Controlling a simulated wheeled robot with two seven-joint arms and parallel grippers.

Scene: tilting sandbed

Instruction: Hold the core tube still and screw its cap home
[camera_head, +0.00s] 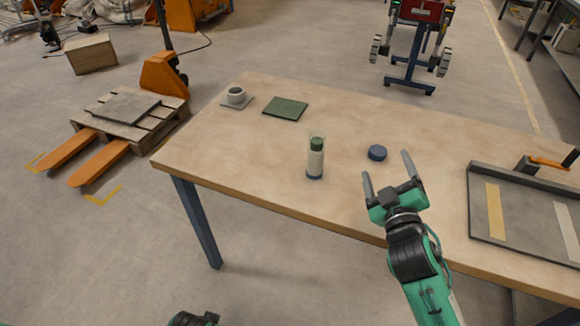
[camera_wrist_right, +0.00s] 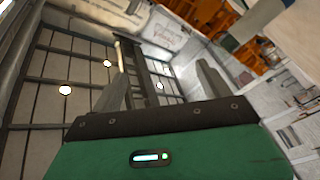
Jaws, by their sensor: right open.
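The core tube (camera_head: 315,163) stands upright near the middle of the table's front part. It is pale, with a dark green section near its top and a dark blue base. A round dark blue cap (camera_head: 377,153) lies flat on the table to the tube's right, apart from it. My right gripper (camera_head: 388,168) is open and empty, just in front of the cap, fingers pointing away over the table. In the right wrist view, its two spread fingers (camera_wrist_right: 160,75) hold nothing, and neither tube nor cap shows. Only a dark bit of my left arm shows at the head view's bottom edge.
A grey tilting sandbed tray (camera_head: 480,205) with an orange-handled clamp or crank is at the table's right. Bare tabletop surrounds the tube.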

